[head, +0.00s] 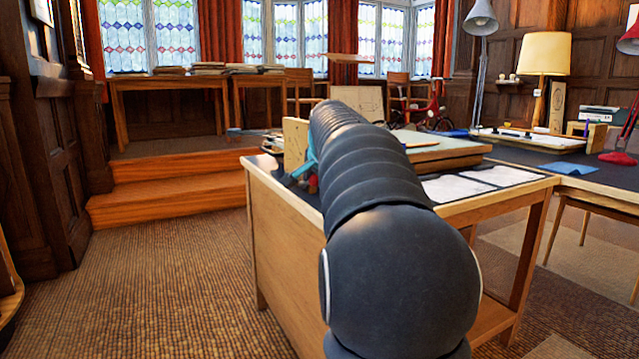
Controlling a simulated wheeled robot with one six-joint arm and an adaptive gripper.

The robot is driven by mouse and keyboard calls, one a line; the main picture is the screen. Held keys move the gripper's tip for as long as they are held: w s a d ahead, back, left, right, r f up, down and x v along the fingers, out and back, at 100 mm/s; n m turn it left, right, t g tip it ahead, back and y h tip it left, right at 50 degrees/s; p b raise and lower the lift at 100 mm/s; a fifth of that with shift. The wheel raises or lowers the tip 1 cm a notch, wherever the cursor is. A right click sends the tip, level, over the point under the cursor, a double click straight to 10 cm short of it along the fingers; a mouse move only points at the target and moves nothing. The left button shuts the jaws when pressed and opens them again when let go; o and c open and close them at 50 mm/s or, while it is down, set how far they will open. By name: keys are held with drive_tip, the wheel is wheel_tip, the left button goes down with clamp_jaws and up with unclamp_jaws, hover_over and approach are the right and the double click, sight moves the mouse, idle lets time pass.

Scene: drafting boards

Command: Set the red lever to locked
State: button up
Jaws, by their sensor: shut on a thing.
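My dark grey arm reaches away from me over the wooden drafting table (290,260), and its links cover much of the table's left end. My gripper is hidden behind the arm, so its jaws do not show. A small red piece (312,184) shows just left of the arm at the table's far left part. It may be part of the red lever, but most of it is hidden and its setting cannot be told. A light blue piece (306,158) sits right above it, against the arm.
A pale upright panel (295,143) stands behind the blue piece. A drawing board (440,152) and white sheets (483,181) lie right of the arm. A dark-topped desk (600,175) with a lamp (545,55) stands at right. The carpet (170,290) at left is open, up to wooden steps (165,190).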

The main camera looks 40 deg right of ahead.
drive_tip(key=shift+a+r, duration=0.15)
drive_tip(key=shift+r, duration=0.05)
idle(0.3)
drive_tip(key=v, duration=1.2)
drive_tip(key=shift+f, duration=0.15)
drive_tip(key=s+a+f+n+y+p, duration=0.1)
drive_tip(key=s+a+f+n+p, duration=0.3)
drive_tip(key=a, duration=0.4)
drive_tip(key=s+a+f+n+g+y+p, duration=0.1)
drive_tip(key=s+a+f+n, duration=0.3)
drive_tip(key=s+a, duration=0.25)
drive_tip(key=s+a+f+n+y+p, duration=0.1)
drive_tip(key=s+a+f+n+p, duration=0.3)
drive_tip(key=a, duration=0.5)
drive_tip(key=s+a+f+n+g+y, duration=0.1)
drive_tip(key=s+a+f+n, duration=0.2)
drive_tip(key=s+f, duration=0.5)
drive_tip(key=shift+a+f+n, duration=0.2)
drive_tip(key=shift+a+n, duration=0.05)
drive_tip(key=shift+n, duration=0.35)
